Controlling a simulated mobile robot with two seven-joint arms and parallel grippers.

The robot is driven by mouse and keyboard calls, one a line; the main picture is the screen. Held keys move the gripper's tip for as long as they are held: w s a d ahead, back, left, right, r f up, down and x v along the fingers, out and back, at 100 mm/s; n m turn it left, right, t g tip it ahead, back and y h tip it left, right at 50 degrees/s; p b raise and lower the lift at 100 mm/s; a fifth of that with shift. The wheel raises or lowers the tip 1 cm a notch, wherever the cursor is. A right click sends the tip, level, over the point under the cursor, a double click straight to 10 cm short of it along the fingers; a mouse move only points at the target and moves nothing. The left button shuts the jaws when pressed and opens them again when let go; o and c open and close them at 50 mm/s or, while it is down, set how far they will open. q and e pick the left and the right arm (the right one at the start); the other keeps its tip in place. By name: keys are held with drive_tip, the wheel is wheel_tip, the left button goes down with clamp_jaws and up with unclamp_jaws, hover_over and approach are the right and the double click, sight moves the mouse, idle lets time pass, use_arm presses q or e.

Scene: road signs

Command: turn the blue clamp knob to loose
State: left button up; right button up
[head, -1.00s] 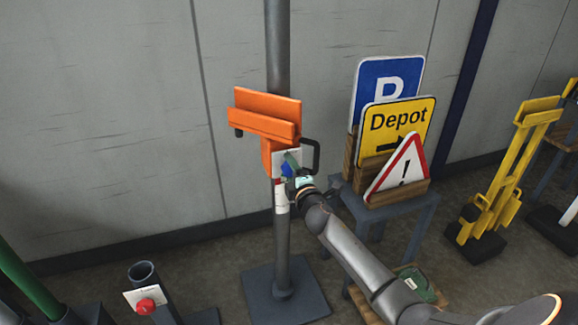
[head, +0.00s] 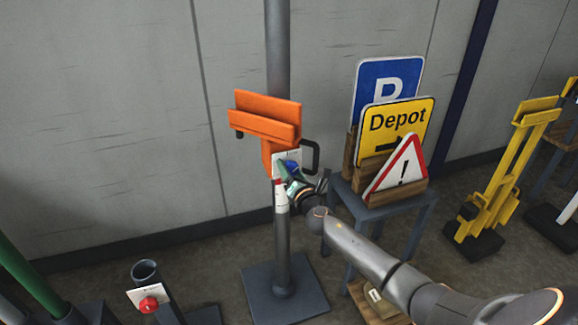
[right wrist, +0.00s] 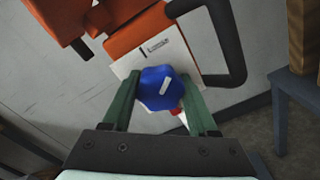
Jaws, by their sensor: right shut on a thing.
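The blue clamp knob (right wrist: 160,88) is at the centre of the right wrist view, in front of a white label plate (right wrist: 150,52). A pale mark on it runs at a slant. In the head view the knob (head: 291,168) is partly hidden by my right gripper (head: 288,172). The green fingers of my right gripper (right wrist: 160,100) are on either side of the knob, shut on it. The knob belongs to an orange clamp (head: 266,118) on a grey post (head: 282,240). A black handle (head: 314,158) stands out beside it. My left gripper is not in view.
A wooden rack on a grey table (head: 400,210) at the right holds a blue P sign (head: 388,75), a yellow Depot sign (head: 400,118) and a warning triangle (head: 402,170). A red knob (head: 148,304) is on a short tube at the lower left. Yellow stands (head: 505,175) are farther right.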

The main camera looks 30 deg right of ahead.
drive_tip(key=n+p, duration=0.1)
drive_tip(key=n, duration=0.2)
drive_tip(key=shift+r+n, duration=0.15)
drive_tip(key=shift+n, duration=0.25)
drive_tip(key=n+p, duration=0.1)
drive_tip(key=n, duration=0.1)
drive_tip(key=shift+n, duration=0.3)
drive_tip(key=n+p, duration=0.1)
drive_tip(key=n, duration=0.2)
drive_tip(key=shift+n, duration=0.3)
drive_tip(key=shift+p, duration=0.3)
drive_tip(key=o, duration=1.4)
drive_tip(key=shift+c, duration=0.2)
